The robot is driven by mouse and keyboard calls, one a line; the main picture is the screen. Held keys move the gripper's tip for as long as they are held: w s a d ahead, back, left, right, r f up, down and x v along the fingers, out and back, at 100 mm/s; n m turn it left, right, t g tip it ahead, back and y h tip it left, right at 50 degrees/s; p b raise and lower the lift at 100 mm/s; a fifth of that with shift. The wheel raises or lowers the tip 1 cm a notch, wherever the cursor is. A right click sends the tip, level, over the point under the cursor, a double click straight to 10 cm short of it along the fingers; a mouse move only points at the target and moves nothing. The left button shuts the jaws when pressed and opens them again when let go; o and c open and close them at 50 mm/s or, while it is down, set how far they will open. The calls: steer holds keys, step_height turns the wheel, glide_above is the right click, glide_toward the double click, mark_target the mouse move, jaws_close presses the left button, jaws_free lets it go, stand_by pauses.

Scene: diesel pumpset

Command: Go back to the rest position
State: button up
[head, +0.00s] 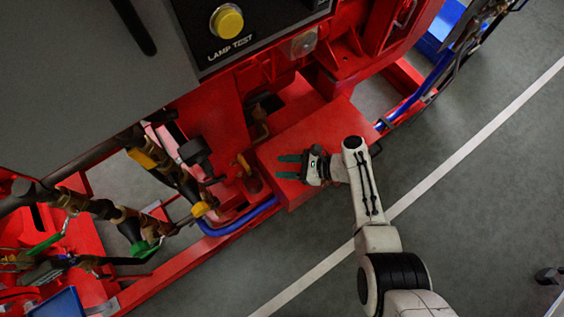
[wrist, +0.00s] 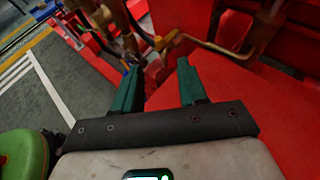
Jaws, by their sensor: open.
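My gripper (head: 290,167) is open, with its two green fingers apart and nothing between them. In the head view it is over the flat red box-like part (head: 318,139) of the pumpset, pointing left. In the wrist view my gripper (wrist: 157,88) shows both fingers pointing toward the red frame and pipes (wrist: 145,40). I cannot tell the exact height of the fingers above the red surface. My white arm reaches in from the lower right.
A control panel with a yellow lamp test button (head: 227,21) stands at the upper left. Pipes with a yellow handle (head: 142,158) and a green handle (head: 142,249) lie to the left. A blue hose (head: 238,223) runs along the red frame.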

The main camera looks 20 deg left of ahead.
stand_by(0.4)
steer(key=s+d+r+n+h+p, duration=0.2)
steer(key=s+d+n+h, duration=0.3)
steer(key=d, duration=0.4)
steer(key=s+d+r+n+h+p, duration=0.2)
steer(key=s+d+n, duration=0.35)
steer(key=d, duration=0.35)
steer(key=s+d+r+n+t+h, duration=0.1)
steer(key=s+d+r+n+h, duration=0.2)
steer(key=s+d+r, duration=0.2)
steer(key=s+d+r+n+t+h+p, duration=0.1)
steer(key=s+d+r+n+h, duration=0.2)
steer(key=s+d+r, duration=0.3)
steer(key=d+r, duration=0.4)
steer(key=d, duration=0.1)
steer(key=shift+h+p, duration=0.3)
steer(key=shift+h, duration=0.1)
